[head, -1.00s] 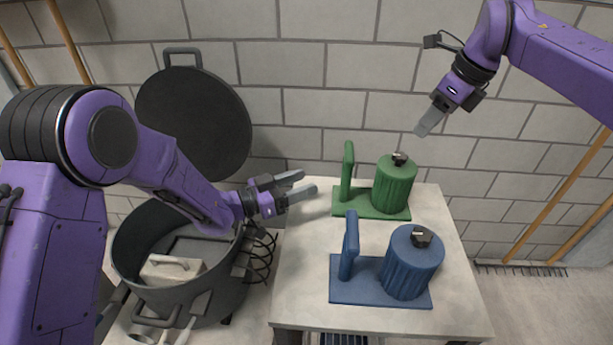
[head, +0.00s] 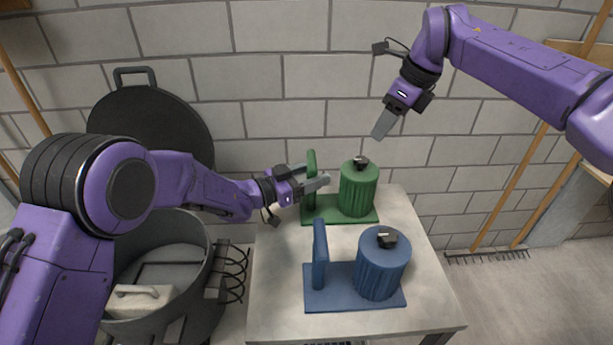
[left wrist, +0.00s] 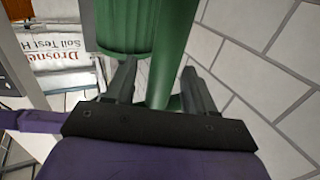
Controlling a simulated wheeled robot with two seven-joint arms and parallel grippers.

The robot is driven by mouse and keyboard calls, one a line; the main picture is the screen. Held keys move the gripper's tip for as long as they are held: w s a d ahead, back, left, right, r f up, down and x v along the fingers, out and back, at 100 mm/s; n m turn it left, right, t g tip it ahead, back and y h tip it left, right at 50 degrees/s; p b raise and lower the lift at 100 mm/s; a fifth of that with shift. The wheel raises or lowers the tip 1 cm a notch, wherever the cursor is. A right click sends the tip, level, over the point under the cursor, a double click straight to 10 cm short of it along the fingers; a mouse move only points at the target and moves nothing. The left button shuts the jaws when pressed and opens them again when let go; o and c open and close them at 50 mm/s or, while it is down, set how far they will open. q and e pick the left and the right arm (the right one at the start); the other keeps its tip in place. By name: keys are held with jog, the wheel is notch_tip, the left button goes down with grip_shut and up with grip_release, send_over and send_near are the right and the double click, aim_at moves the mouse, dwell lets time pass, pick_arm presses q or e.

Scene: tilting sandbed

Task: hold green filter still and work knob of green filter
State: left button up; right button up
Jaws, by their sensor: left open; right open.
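The green filter (head: 358,190) stands at the back of the white table, a ribbed canister on a flat base with an upright green handle post (head: 311,170) at its left. Its dark knob (head: 361,162) is on top. My left gripper (head: 316,178) is open at the handle post; in the left wrist view the post (left wrist: 165,60) stands between its two fingers (left wrist: 158,88). Whether the fingers touch it I cannot tell. My right gripper (head: 380,134) points down, above and a little right of the knob, apart from it. Its finger gap is not clear in the picture.
A blue filter (head: 381,268) of the same shape stands in front on the table (head: 275,285). A large dark pot (head: 195,275) with its lid (head: 165,115) is at the left. A brick wall is close behind. Rakes (head: 500,255) lean at the right.

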pick_arm(q)
grip_shut()
pick_arm(e)
jog(key=o, duration=0.3)
jog(key=shift+r, duration=0.1)
jog(key=shift+o, duration=0.5)
jog(key=shift+d+r, duration=0.45)
jog(key=shift+d, duration=0.15)
jog(key=d+f+n+t+h, duration=0.1)
jog(key=d+f+h, duration=0.3)
jog(key=d, duration=0.5)
jog(key=d+f+n+t+h, duration=0.1)
jog(key=d+f+h, duration=0.35)
jog(key=d, duration=0.55)
jog(key=n+t+y, duration=1.2)
jog(key=n+y, duration=0.2)
jog(key=n, duration=1.4)
send_near(357, 157)
jog(key=shift+h, duration=0.25)
jog(key=x, duration=1)
jog(key=shift+w+f, duration=0.1)
jog(key=shift+w, duration=0.2)
